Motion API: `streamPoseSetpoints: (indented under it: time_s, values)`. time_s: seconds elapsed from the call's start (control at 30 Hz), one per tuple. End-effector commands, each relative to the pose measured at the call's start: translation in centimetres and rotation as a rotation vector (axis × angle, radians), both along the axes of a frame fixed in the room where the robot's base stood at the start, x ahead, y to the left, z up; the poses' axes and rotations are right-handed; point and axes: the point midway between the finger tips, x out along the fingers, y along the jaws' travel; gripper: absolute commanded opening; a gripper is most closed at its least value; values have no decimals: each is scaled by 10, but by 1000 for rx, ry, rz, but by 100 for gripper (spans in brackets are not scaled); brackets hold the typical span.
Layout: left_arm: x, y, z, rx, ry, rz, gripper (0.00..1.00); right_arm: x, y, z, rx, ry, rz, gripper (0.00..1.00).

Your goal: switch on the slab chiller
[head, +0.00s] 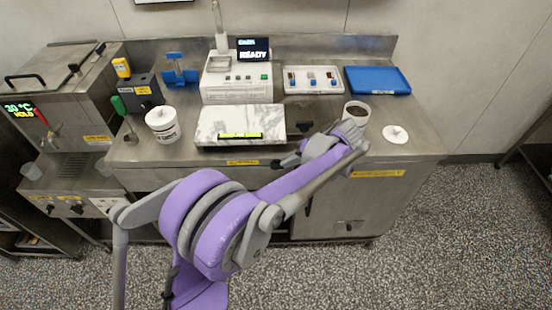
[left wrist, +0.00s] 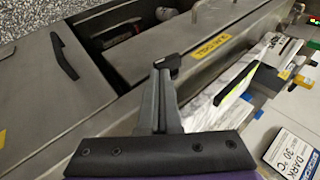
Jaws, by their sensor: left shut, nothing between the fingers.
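The marble slab (head: 228,118) lies on the steel counter, with a lit yellow-green strip (head: 240,135) along its front. A yellow label, seemingly reading slab chiller, is on the counter's front edge below it (head: 242,162) and in the left wrist view (left wrist: 212,45). No switch shows clearly. My right gripper is out of view.
A white device reading READY (head: 236,88), a tray of pieces (head: 313,90), a blue tray (head: 377,80), a chocolate tub (head: 356,113) and a white tub (head: 162,125) stand on the counter. A cabinet handle (left wrist: 64,57) sticks out near the gripper.

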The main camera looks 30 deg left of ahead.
Motion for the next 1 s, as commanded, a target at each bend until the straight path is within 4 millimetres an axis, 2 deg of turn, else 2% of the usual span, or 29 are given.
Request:
streamPoseSetpoints:
  time_s: [0.57,1.0]
  values:
    - [0,0,0,0,0,0,0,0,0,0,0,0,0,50]
    - [-9,15,-1,1,1,3,0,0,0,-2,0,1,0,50]
